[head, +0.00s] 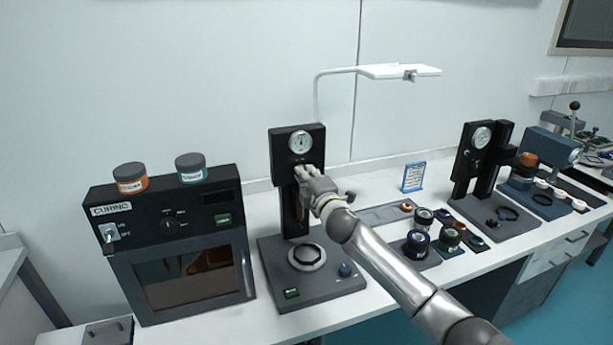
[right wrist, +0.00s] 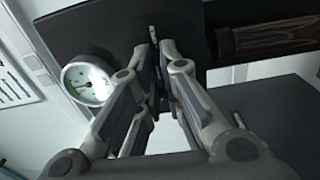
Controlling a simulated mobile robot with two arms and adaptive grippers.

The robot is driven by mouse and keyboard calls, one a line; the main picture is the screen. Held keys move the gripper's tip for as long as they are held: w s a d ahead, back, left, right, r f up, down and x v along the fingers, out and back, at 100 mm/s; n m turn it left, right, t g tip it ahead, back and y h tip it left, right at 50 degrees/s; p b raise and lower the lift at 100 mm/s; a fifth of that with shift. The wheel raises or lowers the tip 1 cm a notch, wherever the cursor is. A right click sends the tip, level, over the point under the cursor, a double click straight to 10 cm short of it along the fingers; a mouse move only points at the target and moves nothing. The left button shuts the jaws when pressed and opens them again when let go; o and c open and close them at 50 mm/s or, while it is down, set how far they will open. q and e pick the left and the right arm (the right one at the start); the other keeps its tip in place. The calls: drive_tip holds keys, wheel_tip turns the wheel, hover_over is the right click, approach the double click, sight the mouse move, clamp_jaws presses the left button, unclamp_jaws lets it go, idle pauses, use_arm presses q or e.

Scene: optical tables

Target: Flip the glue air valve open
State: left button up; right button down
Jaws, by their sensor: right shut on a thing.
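The glue station (head: 283,250) has a black upright with a round white gauge (head: 301,142) near its top. My right gripper (head: 303,172) is at the front of the upright, just below the gauge. In the right wrist view the two fingers (right wrist: 160,45) are closed together at the black panel, on the small grey air valve lever (right wrist: 154,31). Only the lever's tip shows; the rest is hidden between the fingers. The gauge (right wrist: 88,82) shows left of the fingers there. My left gripper is not in view.
A black curing oven (head: 190,270) with two jars on top stands to the left. Right of the station are a tray with lens-like parts (head: 418,243), a blue sign (head: 413,177) and a second gauge station (head: 481,137). A white lamp (head: 400,71) overhangs behind.

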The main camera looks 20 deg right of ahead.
drive_tip(key=c, duration=1.6)
unclamp_jaws()
drive_tip(key=s, duration=1.2)
drive_tip(key=shift+d, duration=0.25)
drive_tip(key=shift+f, duration=0.1)
